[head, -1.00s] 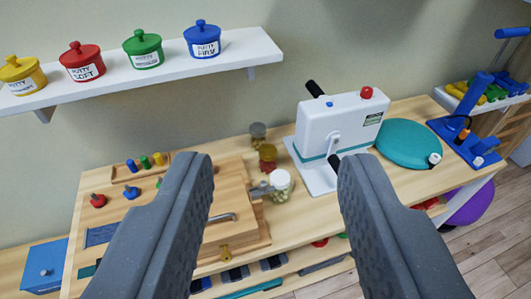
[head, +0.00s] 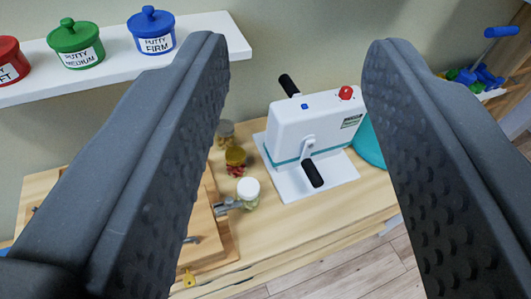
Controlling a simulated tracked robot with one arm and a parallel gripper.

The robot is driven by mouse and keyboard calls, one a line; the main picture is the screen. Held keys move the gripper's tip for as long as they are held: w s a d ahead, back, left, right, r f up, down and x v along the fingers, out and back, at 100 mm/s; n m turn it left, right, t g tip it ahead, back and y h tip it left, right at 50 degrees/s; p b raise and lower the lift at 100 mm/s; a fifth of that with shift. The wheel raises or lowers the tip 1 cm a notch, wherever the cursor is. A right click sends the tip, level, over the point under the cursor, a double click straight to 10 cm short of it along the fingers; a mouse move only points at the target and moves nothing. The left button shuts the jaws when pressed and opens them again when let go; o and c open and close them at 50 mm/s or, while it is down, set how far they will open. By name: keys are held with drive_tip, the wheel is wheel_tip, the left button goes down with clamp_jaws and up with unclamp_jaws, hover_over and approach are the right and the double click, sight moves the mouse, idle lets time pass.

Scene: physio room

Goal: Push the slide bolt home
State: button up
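A wooden board (head: 222,252) lies on the worktop at lower left, largely hidden behind my left finger. A grey metal fitting (head: 225,207), which looks like the slide bolt, sticks out at its right edge towards a white-lidded jar; I cannot tell how far it is slid. A small part of a metal handle (head: 192,240) and a brass-coloured catch (head: 188,279) also show on the board. My gripper (head: 300,45) is open and empty, its fingers wide apart in front of the scene and apart from the board.
The white-lidded jar (head: 248,194) stands close to the fitting, with smaller jars (head: 235,161) behind. A white crank machine (head: 318,128) stands right of them. Putty pots line a wall shelf (head: 215,50). Bare worktop (head: 290,228) lies in front of the machine.

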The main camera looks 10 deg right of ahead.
drive_tip(key=w+d+f+n+t+h+p, duration=0.15)
drive_tip(key=w+d, duration=0.25)
drive_tip(key=w, duration=0.4)
drive_tip(key=w+d+r+n+t+p, duration=0.1)
drive_tip(key=w+d+n+t, duration=0.1)
drive_tip(key=w+d, duration=0.5)
drive_tip(key=w+a+f+n+y, duration=0.1)
drive_tip(key=w+f+n+y, duration=0.2)
drive_tip(key=w+f, duration=0.3)
drive_tip(key=n+g+y+p, duration=0.4)
drive_tip(key=n+g+y, duration=0.3)
drive_tip(key=g+y, duration=0.75)
approach(233, 202)
wheel_tip(233, 202, down, 3)
drive_tip(key=t+y, duration=0.2)
drive_tip(key=t, duration=0.1)
drive_tip(key=x, duration=0.8)
drive_tip(key=s+x, duration=0.1)
drive_tip(key=x, duration=0.3)
drive_tip(key=shift+w+a+r, duration=0.1)
drive_tip(key=shift+a+r, duration=0.05)
drive_tip(key=shift+a, duration=0.3)
